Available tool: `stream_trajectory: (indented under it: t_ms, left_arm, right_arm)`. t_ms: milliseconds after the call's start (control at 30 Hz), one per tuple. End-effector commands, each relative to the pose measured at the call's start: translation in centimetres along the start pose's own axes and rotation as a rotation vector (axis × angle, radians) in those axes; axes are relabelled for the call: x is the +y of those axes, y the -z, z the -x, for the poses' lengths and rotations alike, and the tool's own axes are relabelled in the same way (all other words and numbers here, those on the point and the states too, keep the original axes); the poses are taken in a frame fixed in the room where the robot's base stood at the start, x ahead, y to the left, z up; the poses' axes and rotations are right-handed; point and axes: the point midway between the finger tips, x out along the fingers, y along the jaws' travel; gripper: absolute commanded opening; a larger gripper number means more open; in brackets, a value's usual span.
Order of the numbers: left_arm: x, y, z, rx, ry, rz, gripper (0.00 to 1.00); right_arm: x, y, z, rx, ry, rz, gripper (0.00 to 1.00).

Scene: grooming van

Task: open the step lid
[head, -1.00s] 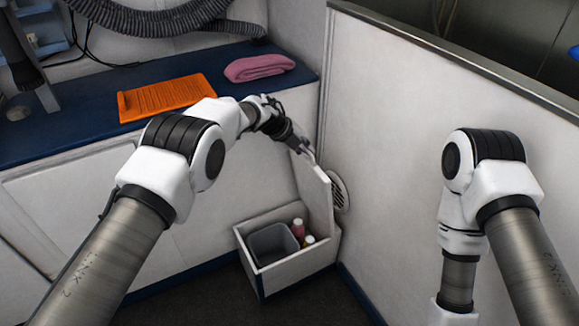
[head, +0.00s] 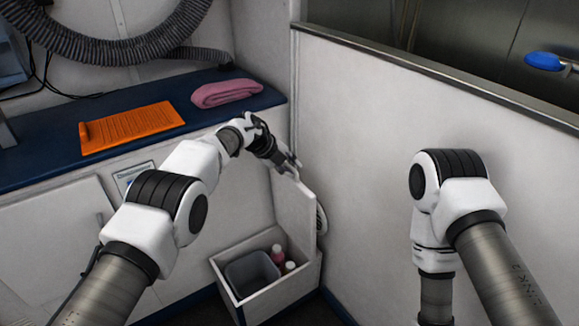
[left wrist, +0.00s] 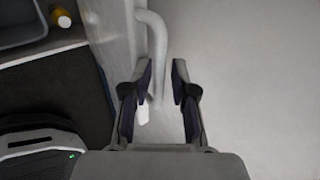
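The step (head: 268,302) is a white open-topped box on the floor in the corner. Its lid (head: 295,212) is raised and stands roughly upright, close to the partition wall. In the left wrist view the lid (left wrist: 112,35) is seen nearly edge-on, with a curved white handle (left wrist: 156,50) beside it. My left gripper (head: 292,165) is at the lid's top edge. In the left wrist view its fingers (left wrist: 157,80) are apart, with the handle passing behind and between them; contact is unclear. My right gripper is out of view.
Inside the step are a grey bin (head: 252,272) and small bottles (head: 278,255). A round vent (head: 321,222) is partly hidden behind the lid. The partition (head: 370,170) stands close on the right.

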Motion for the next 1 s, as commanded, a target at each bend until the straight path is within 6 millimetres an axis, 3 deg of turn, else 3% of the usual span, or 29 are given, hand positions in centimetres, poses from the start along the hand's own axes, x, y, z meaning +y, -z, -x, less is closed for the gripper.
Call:
stream_trajectory:
  t_ms: [433,567,700,1000]
  left_arm:
    - [0.1,-0.1,0.5,0.001,-0.003,0.000,0.34]
    - [0.0,-0.1,2.0,0.000,-0.003,0.001,0.34]
    - [0.0,0.0,5.4,-0.002,-0.003,0.002,0.34]
    - [6.2,-0.1,10.0,0.000,-0.002,0.005,0.34]
  right_arm:
    - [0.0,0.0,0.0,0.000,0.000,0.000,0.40]
    - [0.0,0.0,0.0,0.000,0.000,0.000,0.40]
    - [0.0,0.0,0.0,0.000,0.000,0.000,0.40]
    - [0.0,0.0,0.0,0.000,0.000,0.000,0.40]
